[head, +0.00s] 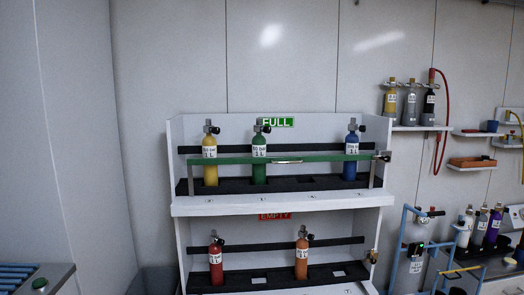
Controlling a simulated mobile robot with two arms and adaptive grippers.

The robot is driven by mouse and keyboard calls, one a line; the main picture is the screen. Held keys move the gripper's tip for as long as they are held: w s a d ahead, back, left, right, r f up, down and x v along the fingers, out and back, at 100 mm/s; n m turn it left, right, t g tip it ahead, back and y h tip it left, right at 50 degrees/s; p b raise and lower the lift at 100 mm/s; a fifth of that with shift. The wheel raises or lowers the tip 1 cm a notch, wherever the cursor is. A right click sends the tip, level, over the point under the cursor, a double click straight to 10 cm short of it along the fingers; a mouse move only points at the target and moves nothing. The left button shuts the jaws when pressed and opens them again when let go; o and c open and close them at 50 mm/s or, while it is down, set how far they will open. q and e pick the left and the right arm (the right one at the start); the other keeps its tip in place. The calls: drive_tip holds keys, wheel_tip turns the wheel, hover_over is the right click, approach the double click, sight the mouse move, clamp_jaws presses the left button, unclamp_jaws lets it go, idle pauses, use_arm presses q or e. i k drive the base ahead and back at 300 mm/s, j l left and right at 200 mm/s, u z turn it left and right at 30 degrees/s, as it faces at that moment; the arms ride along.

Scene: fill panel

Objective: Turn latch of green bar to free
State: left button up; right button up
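A green bar (325,158) runs across the front of the upper shelf, in front of the yellow cylinder (210,173), the green cylinder (259,172) and the blue cylinder (351,170). A light handle (287,161) sits near the bar's middle. A small latch (383,156) is at the bar's right end, by the right post; its exact angle is too small to tell. Neither of my grippers is in the head view.
The lower shelf, under a red EMPTY sign (275,216), holds a red cylinder (216,262) and an orange cylinder (302,260). A blue trolley (408,245) stands close to the rack's right side. Wall shelves (422,128) with cylinders are at right. A bench edge (45,270) shows lower left.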

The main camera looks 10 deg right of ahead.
sight(385, 158)
drive_tip(key=i+z, duration=0.15)
drive_tip(key=i, duration=0.3)
drive_tip(key=i+j+z, duration=0.15)
drive_tip(key=i, duration=0.3)
